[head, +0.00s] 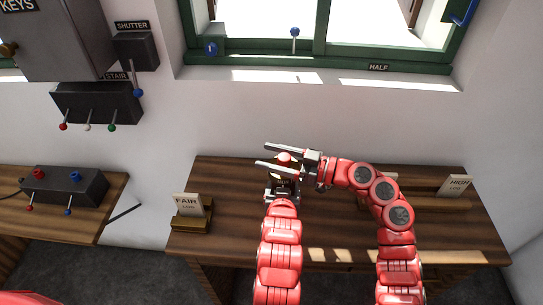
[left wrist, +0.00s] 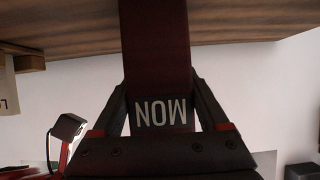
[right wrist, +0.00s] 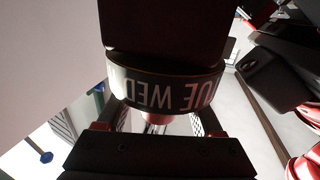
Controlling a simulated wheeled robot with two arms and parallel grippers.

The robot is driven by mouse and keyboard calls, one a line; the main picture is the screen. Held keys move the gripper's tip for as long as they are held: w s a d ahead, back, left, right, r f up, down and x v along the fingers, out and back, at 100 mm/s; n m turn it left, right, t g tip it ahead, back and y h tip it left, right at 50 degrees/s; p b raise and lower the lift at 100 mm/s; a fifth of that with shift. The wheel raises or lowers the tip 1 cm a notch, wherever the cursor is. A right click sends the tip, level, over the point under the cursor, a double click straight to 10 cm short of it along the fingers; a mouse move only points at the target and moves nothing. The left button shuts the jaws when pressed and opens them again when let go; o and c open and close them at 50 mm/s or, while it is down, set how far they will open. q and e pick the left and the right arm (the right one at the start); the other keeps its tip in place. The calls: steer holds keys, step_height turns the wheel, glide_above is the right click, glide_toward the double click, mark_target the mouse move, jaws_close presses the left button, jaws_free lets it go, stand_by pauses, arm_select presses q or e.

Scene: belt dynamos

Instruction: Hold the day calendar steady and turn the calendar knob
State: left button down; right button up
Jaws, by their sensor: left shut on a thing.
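The day calendar (head: 285,173) stands on the desk, mostly hidden by my grippers in the head view. Its dark red body (left wrist: 155,55) bears the upside-down letters MON in the left wrist view. My left gripper (head: 282,192) is shut on this body, one finger on each side. The calendar's drum (right wrist: 165,88) shows WED and part of TUE in the right wrist view. The red calendar knob (head: 285,157) is on top; part of it shows in the right wrist view (right wrist: 151,116). My right gripper (head: 263,156) is open, its fingers pointing left on either side of the knob, apart from it.
A FAIR card (head: 187,206) in a wooden holder stands left on the desk (head: 225,175); a HIGH card (head: 455,185) stands at right. A switch box (head: 65,186) sits on the left table. The green window (head: 340,48) is behind.

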jaws_close()
steer(key=shift+w+d+f+m+t+h, duration=0.15)
steer(key=shift+m+t+h, duration=0.15)
steer(key=shift+m+t, duration=0.4)
steer(key=shift+w+f+m+t+h, duration=0.1)
steer(key=shift+m+t+h, duration=0.25)
steer(key=shift+t, duration=0.55)
steer(key=shift+w+d+r+m+t+h, duration=0.15)
steer(key=shift+m+t+h, duration=0.35)
steer(key=shift+m+t, duration=0.25)
steer(key=shift+w+d+r+m+t+h, duration=0.15)
steer(key=shift+m+t+h, duration=0.35)
steer(key=shift+t, duration=0.35)
steer(key=shift+a, duration=0.1)
steer(key=shift+o, duration=0.7)
jaws_free()
